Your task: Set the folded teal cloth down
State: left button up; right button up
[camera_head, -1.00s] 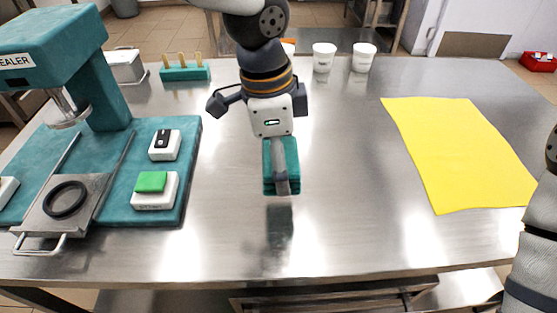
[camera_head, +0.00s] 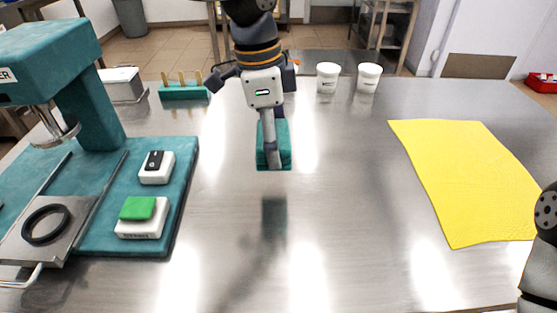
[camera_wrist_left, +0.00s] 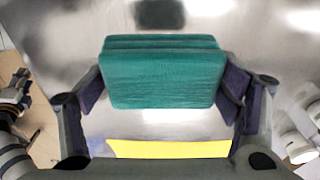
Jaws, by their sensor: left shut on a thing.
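The folded teal cloth (camera_head: 284,146) hangs in the air above the steel table (camera_head: 330,230), with its dark reflection below it and a gap between them. My left gripper (camera_head: 268,140) is shut on the cloth. In the left wrist view the cloth (camera_wrist_left: 162,80) sits between the two fingers of my left gripper (camera_wrist_left: 162,92), its layered edge showing. A flat yellow sheet (camera_head: 465,180) lies on the table to the right. My right arm shows at the right edge of the head view, but its gripper is out of view.
A teal sealer (camera_head: 85,95) stands at the left; its base holds a white box with a green top (camera_head: 142,215) and a black-and-white box (camera_head: 156,167). White cups (camera_head: 327,77) and a teal peg block (camera_head: 185,92) stand at the back. The table's middle and front are clear.

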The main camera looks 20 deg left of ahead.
pick_arm(q)
jog(key=w+f, duration=0.2)
jog(key=f, duration=0.1)
jog(key=w+a+f, duration=0.1)
jog(key=w+f, duration=0.1)
jog(key=shift+f+b, duration=0.2)
jog(key=shift+b, duration=0.2)
jog(key=f, duration=0.3)
jog(key=shift+w+a+f, duration=0.15)
jog(key=shift+w+f, duration=0.05)
jog(key=shift+r, duration=0.1)
jog(key=o, duration=1)
jog(key=shift+f, duration=0.2)
jog(key=shift+o, duration=0.2)
jog(key=r, duration=0.4)
jog(key=a+r, duration=0.1)
jog(key=r, duration=0.7)
jog(key=shift+s+a+r, duration=0.15)
jog(key=shift+s, duration=0.1)
